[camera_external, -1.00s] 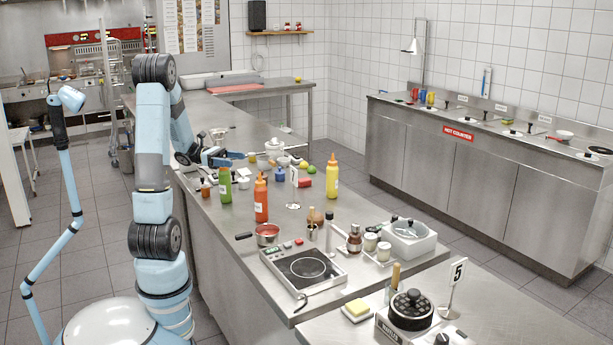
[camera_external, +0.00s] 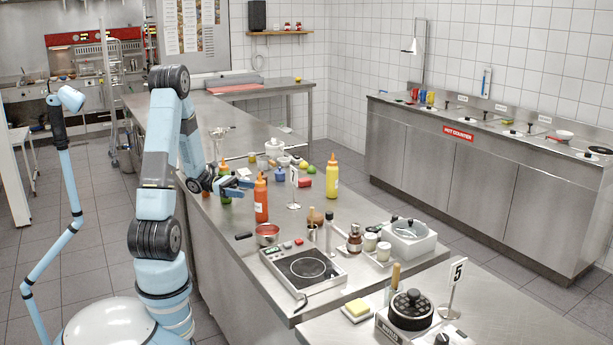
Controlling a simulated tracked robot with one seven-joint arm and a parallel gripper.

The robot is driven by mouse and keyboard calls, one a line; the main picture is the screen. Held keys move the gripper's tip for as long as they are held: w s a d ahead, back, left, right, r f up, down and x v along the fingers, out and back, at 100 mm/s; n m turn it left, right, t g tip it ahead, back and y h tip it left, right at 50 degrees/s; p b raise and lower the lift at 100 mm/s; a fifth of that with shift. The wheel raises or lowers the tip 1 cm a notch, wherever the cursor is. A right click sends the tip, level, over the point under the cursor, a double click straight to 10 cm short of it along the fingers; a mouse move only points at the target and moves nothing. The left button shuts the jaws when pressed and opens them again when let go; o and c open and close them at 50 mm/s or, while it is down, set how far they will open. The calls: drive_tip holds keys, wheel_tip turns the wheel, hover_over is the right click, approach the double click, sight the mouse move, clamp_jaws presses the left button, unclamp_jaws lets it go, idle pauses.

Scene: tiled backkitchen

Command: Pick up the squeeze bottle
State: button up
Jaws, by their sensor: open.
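Several squeeze bottles stand upright on the steel counter (camera_external: 205,230). An orange-red one (camera_external: 261,203) stands near the middle, a yellow one (camera_external: 332,180) with an orange tip stands to its right. A green bottle (camera_external: 225,197) stands to the left, partly hidden by my gripper. My gripper (camera_external: 245,184) reaches in from the left at about the height of the bottles' upper parts. It is open, with its blue fingers pointing right, in front of the green bottle and just left of the orange-red bottle's top. Contact cannot be told.
A small red pan (camera_external: 267,234) and a hot plate (camera_external: 303,267) stand nearer the camera. The counter's far stretch (camera_external: 190,108) is mostly clear.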

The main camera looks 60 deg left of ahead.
drive_tip(key=x, duration=0.9)
drive_tip(key=shift+d, duration=0.35)
drive_tip(key=shift+r, duration=0.1)
drive_tip(key=shift+c, duration=0.3)
drive_tip(key=c, duration=1.1)
drive_tip(key=shift+r, duration=0.1)
drive_tip(key=shift+r, duration=4.95)
